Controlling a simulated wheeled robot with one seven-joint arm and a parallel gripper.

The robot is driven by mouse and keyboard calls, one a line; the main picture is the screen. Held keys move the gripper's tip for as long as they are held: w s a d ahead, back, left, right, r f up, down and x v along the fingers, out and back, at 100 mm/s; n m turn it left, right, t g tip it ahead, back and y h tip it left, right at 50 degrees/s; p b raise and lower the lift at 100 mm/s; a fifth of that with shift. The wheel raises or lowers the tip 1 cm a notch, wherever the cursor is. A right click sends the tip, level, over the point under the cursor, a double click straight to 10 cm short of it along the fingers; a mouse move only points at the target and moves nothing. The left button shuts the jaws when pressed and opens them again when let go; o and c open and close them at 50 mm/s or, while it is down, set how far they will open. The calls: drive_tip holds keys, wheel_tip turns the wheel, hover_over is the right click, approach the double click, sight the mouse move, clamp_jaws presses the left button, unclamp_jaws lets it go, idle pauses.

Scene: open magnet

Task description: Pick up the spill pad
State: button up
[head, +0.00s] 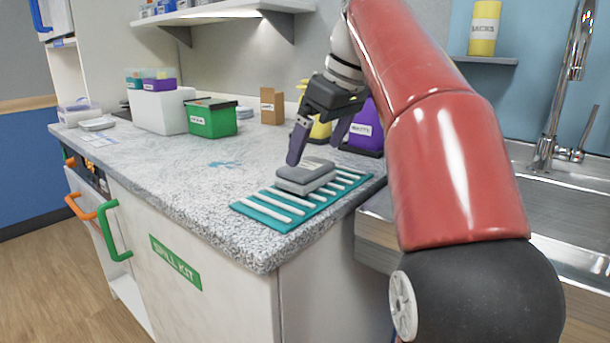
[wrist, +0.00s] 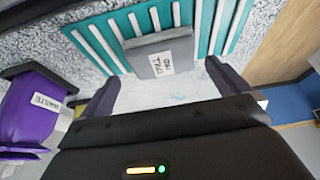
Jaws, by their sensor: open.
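The spill pads are grey folded pads (head: 305,177), stacked on a teal mat with white ribs (head: 270,211) at the counter's front edge. In the wrist view the top pad (wrist: 161,53) carries a white label and lies on the ribbed mat (wrist: 217,27). My gripper (head: 318,157) is open and empty, with its fingers pointing down just above and behind the pads. In the wrist view the two fingertips (wrist: 162,84) are spread to either side of the pad's near edge. I cannot tell whether a finger touches the pad.
A purple labelled container (head: 366,128) and a yellow bottle (head: 320,130) stand behind my gripper. A green box (head: 212,118), a white bin (head: 162,110) and a small brown box (head: 271,106) stand farther back. The sink (head: 560,200) is at right. The counter left of the mat is mostly clear.

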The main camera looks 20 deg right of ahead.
sight(309, 165)
drive_tip(key=b+x, duration=0.1)
drive_tip(key=x, duration=0.4)
drive_tip(key=shift+a, duration=0.2)
drive_tip(key=shift+c, duration=0.4)
drive_tip(key=c, duration=0.6)
wheel_tip(309, 165, up, 8)
drive_tip(key=p, duration=0.3)
drive_tip(key=shift+d+p, duration=0.1)
drive_tip(key=shift+p, duration=0.2)
drive_tip(key=shift+r+b, duration=0.3)
drive_tip(key=shift+r, duration=0.65)
